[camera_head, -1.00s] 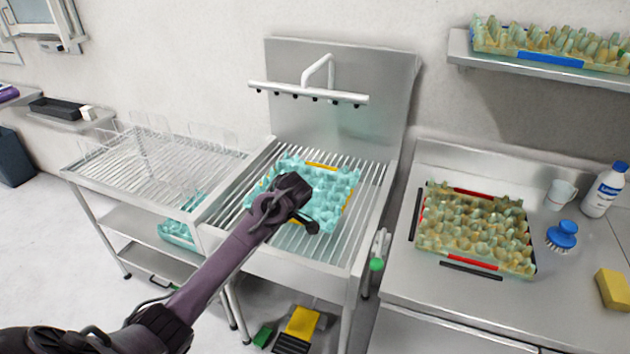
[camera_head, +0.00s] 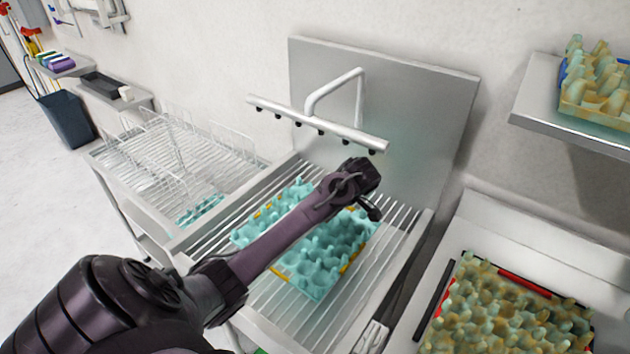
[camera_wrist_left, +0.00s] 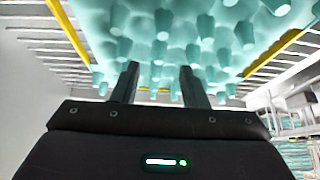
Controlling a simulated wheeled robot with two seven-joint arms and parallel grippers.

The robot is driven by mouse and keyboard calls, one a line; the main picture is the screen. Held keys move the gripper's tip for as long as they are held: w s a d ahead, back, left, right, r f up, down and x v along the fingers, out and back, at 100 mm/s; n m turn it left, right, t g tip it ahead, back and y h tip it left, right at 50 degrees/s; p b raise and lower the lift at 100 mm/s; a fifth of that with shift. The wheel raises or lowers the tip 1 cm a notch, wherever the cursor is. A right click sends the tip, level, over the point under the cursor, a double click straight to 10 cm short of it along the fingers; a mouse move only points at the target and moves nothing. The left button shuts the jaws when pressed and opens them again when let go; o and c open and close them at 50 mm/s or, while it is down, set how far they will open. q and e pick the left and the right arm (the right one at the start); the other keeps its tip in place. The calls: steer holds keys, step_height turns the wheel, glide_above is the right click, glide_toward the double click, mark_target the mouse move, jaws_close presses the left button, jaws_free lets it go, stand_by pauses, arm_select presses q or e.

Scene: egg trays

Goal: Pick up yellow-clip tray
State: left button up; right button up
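The yellow-clip tray is a teal egg tray (camera_head: 320,265) with yellow strips along its edges. It lies on the slatted rack of the metal sink, and my left arm crosses in front of its middle. My left gripper (camera_head: 373,210) is near the tray's right end; its fingers are hard to make out there. In the left wrist view the fingers (camera_wrist_left: 158,88) are apart with a gap between them. The teal tray (camera_wrist_left: 230,45) fills the top of that view, with a yellow strip behind the fingers. Contact cannot be told. My right gripper is not in view.
A spray bar (camera_head: 320,125) stands over the sink against a steel backsplash (camera_head: 420,110). A brownish tray with red clips (camera_head: 500,310) lies on the right counter. A shelf (camera_head: 560,125) at upper right holds another tray. A wire rack (camera_head: 175,160) stands at left.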

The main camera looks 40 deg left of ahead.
arm_select(q)
steer(key=x, duration=0.1)
steer(key=p+x, duration=0.1)
steer(key=x, duration=0.1)
steer(key=shift+s+a+r+p, duration=0.15)
steer(key=shift+s+a+p, duration=0.05)
steer(key=shift+a+p, duration=0.1)
steer(key=x, duration=0.3)
steer(key=shift+w+f+p, duration=0.2)
steer(key=shift+f+p, duration=0.1)
steer(key=shift+p, duration=0.05)
jaws_close()
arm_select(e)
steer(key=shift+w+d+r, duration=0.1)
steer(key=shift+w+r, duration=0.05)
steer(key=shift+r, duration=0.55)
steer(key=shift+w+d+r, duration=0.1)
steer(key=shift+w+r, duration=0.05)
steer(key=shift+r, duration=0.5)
